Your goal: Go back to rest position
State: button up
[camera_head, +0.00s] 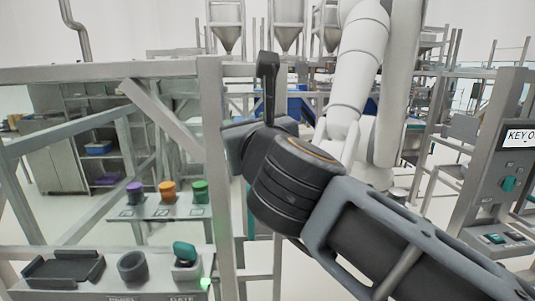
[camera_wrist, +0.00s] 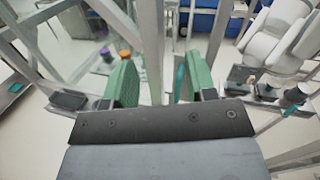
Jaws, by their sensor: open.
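My gripper (camera_wrist: 160,75) shows in the wrist view as two green fingers set well apart on a dark mounting plate. The gap between them is empty, with only a grey frame post and the floor seen beyond. In the head view my dark arm reaches in from the lower right to a thick black joint near the middle, in front of a metal frame. The green fingers cannot be made out there.
Grey frame posts (camera_head: 212,150) stand close to my arm. A shelf holds a purple cup (camera_head: 135,193), an orange cup (camera_head: 167,191) and a green cup (camera_head: 200,191). A panel has a teal button (camera_head: 185,252) and a dark tray (camera_head: 63,267). A control panel (camera_head: 508,185) stands right.

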jog(key=s+a+f+n+g+y, duration=0.1)
jog(key=a+f+n+g+y, duration=0.2)
jog(key=n, duration=0.5)
jog(key=s+a+f+n+g+y, duration=0.15)
jog(key=a+n+y, duration=0.25)
jog(key=n, duration=0.5)
notch_tip(320, 180, down, 16)
jog(key=d+n+g+h, duration=0.3)
jog(key=n+g, duration=0.2)
jog(key=n, duration=0.6)
jog(key=s+d+f+n+g+h, duration=0.1)
jog(key=s+d+f+g+h, duration=0.1)
jog(key=d+f+h, duration=0.3)
jog(key=s+d+f+n+g+h, duration=0.1)
jog(key=s+d+f+g+h, duration=0.1)
jog(key=d+f, duration=1.2)
jog(key=s+d+h+b, duration=0.1)
jog(key=d+h, duration=0.1)
jog(key=d, duration=0.2)
jog(key=shift+d+n+h, duration=0.15)
jog(key=shift+n+h, duration=0.25)
jog(key=shift+g, duration=0.25)
jog(key=shift+c, duration=0.8)
